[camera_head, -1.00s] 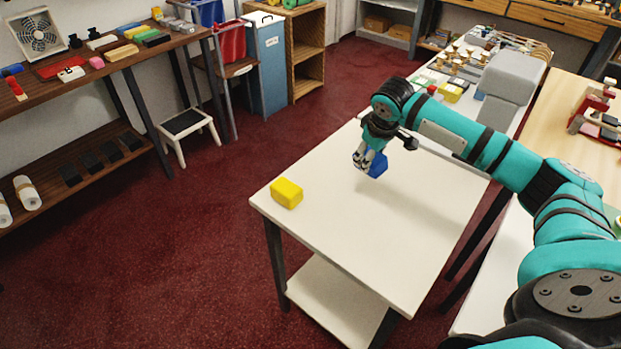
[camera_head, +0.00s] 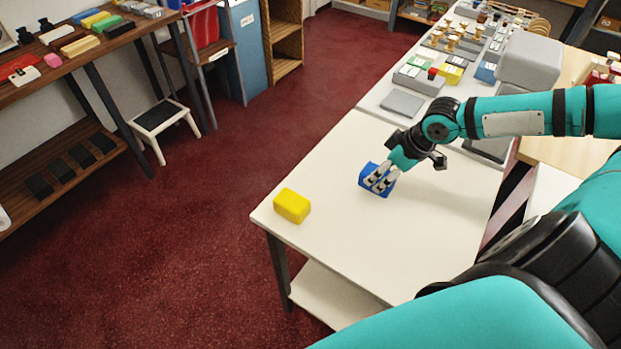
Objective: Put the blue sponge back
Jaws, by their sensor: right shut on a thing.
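The blue sponge (camera_head: 367,176) is a small block near the middle of the white table (camera_head: 345,245). My right gripper (camera_head: 380,180) comes from the right and is shut on it, its fingers across the sponge's near right side. I cannot tell whether the sponge touches the tabletop or is held slightly above it. A yellow sponge-like block (camera_head: 292,206) lies on the table's left corner, apart from the gripper. My left gripper is not in view.
Behind the white table, a counter holds a grey flat pad (camera_head: 402,103), a grey tray of small items (camera_head: 418,77) and a large grey block (camera_head: 529,60). A step stool (camera_head: 160,119) stands on the red floor at left. The white table's front is clear.

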